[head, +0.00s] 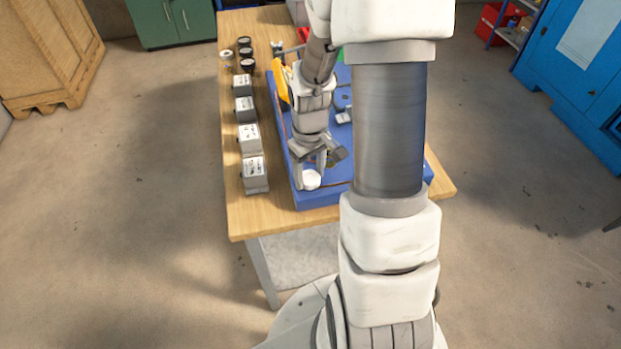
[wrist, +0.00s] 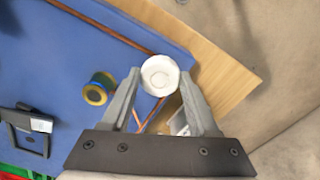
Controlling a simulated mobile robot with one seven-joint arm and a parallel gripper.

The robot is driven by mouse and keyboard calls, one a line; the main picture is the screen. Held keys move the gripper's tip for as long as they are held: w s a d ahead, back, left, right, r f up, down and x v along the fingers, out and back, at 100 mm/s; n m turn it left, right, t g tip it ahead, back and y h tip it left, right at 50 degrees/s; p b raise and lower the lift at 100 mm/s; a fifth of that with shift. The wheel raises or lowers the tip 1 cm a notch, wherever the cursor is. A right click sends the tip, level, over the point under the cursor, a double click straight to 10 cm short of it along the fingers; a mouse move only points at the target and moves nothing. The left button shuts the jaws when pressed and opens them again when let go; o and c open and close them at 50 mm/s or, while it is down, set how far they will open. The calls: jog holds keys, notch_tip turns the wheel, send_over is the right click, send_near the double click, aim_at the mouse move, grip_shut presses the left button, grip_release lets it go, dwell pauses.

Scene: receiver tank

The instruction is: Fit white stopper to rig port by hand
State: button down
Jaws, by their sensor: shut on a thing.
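The white stopper (head: 311,180) is round and pale. In the wrist view the stopper (wrist: 160,76) sits between the tips of my gripper (wrist: 160,86), which is shut on it. In the head view my gripper (head: 313,172) holds it over the near part of the blue rig board (head: 320,198). The board (wrist: 130,55) also shows in the wrist view. A short round fitting with a yellow ring (wrist: 97,90) stands on it, apart from the stopper and to its left. I cannot tell whether this fitting is the rig port.
Several labelled boxes (head: 255,175) line the table's (head: 237,220) left side, with dark round items (head: 246,53) behind them. A copper-coloured pipe (wrist: 100,24) crosses the board. A dark bracket (wrist: 28,130) is at the wrist view's left. My arm hides the board's right part in the head view.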

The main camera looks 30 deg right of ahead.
aim_at(310, 177)
jog(key=shift+r, duration=0.1)
notch_tip(310, 177, up, 6)
jog(key=p, duration=0.5)
jog(key=w+d+r+n+p, duration=0.1)
jog(key=w+d+r+p, duration=0.3)
jog(key=d+p, duration=0.65)
jog(key=shift+w+a+f+b, duration=0.1)
jog(key=shift+a+f+b, duration=0.25)
jog(key=shift+f, duration=0.65)
jog(key=shift+w+a+f+b, duration=0.15)
jog(key=shift+a+f, duration=0.35)
jog(key=shift+f, duration=0.45)
jog(key=shift+s+a+f+b, duration=0.1)
jog(key=shift+a+f+b, duration=0.25)
jog(key=shift+f, duration=0.65)
